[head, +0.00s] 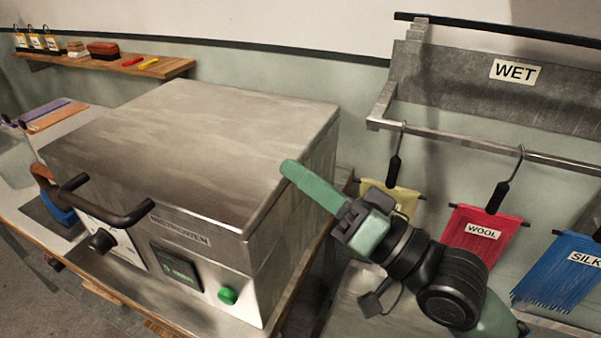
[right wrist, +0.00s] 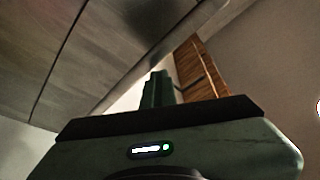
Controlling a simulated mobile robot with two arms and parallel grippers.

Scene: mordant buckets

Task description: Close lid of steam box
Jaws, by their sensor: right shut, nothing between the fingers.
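The steam box (head: 215,255) is a brushed metal box with a front panel, a dial, a green display and a green button. Its lid (head: 190,140) lies flat across the top, and I see no open gap at the front. A black bar handle (head: 112,212) sticks out at the front left. My right gripper (head: 290,170) is shut and empty, its green fingers at the right edge of the lid; I cannot tell whether they touch it. In the right wrist view the fingers (right wrist: 156,88) show beside a metal surface of the box. My left gripper is not in view.
A wall rack marked WET (head: 515,72) hangs at the right, with yellow, red WOOL (head: 480,230) and blue SILK (head: 560,270) cloths near my right arm. A wooden shelf (head: 150,68) with small items is at the back left. A blue and brown object (head: 58,205) stands left of the box.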

